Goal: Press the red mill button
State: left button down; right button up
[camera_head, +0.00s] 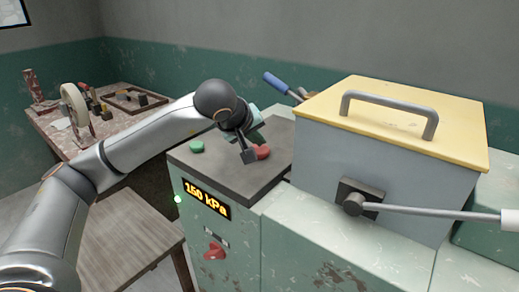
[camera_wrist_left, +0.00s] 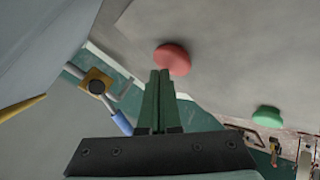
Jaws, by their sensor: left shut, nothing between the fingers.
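The red mill button (camera_head: 263,152) is a round cap on the dark top plate (camera_head: 225,182) of the green control cabinet. My left gripper (camera_head: 249,157) is shut and empty, tilted down right beside the red button, and partly covers it in the head view. In the left wrist view the closed green fingers (camera_wrist_left: 158,76) end just short of the red button (camera_wrist_left: 173,59), or overlap its edge. I cannot tell whether they touch it. My right gripper is in neither view.
A green button (camera_head: 197,146) sits on the same plate, to the left. The cabinet front has a lit 150 kPa display (camera_head: 206,200) and a red knob (camera_head: 214,251). A yellow-lidded box (camera_head: 400,122) with a lever (camera_head: 440,212) stands close on the right.

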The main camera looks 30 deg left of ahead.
aim_at(258, 152)
pick_arm(q)
jog(key=shift+f+b, duration=0.35)
jog(key=shift+f, duration=0.15)
dwell(0.3)
dwell(0.4)
jog(key=shift+r+p, duration=0.7)
jog(key=shift+r, duration=0.2)
jog(key=shift+r, duration=0.1)
notch_tip(258, 152, up, 5)
jog(key=p, duration=0.4)
dwell(0.6)
jog(key=shift+s, duration=0.1)
